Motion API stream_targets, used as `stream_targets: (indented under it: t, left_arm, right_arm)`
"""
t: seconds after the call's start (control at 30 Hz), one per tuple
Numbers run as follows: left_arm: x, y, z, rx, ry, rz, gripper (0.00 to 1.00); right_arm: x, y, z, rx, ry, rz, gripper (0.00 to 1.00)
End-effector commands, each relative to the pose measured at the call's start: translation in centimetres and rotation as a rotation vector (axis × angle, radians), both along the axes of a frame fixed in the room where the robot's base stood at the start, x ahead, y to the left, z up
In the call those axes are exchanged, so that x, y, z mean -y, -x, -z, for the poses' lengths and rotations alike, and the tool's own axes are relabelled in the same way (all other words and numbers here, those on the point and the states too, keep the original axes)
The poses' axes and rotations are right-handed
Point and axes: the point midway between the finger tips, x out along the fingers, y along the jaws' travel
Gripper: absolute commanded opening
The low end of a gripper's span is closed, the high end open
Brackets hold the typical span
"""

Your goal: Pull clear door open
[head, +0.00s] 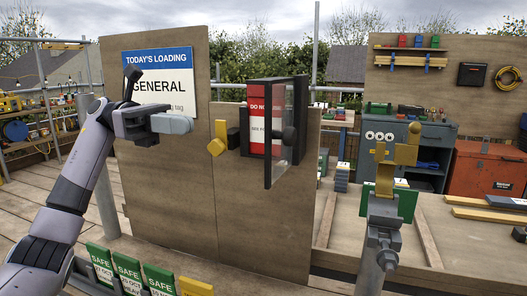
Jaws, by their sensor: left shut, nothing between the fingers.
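The clear door (279,154), a see-through panel in a dark frame, belongs to a small dark-framed case on the wooden board. It stands swung out from the case toward me, partly edge-on. A dark round knob (290,136) sits on it. A red and white card (257,112) shows in the case behind. My left gripper (186,124) is shut and empty, in front of the board, left of the case and apart from the door. My right gripper is out of view.
A yellow handle (217,139) sticks out between my left gripper and the case. A blue and white sign (160,80) hangs behind my gripper. Green SAFE tags (128,268) stand at the lower left. A grey post (372,270) with a brass-coloured fitting (405,154) rises at the right.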

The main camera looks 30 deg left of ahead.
Motion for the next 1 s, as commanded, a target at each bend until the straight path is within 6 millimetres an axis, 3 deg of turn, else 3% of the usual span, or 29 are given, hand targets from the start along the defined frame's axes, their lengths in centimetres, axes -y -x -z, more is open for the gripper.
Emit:
stream_targets:
  t: [0.27,0.7,1.0]
  left_arm:
    - [2.5,-0.3,0.1,-0.001,-0.001,0.005,0.00]
    - [11.3,-1.5,-0.1,-0.001,0.002,0.005,0.00]
    - [13.8,-2.0,0.0,-0.003,0.002,0.001,0.00]
  right_arm:
    - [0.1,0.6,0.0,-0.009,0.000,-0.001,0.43]
    - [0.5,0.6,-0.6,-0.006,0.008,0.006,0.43]
    - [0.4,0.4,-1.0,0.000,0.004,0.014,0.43]
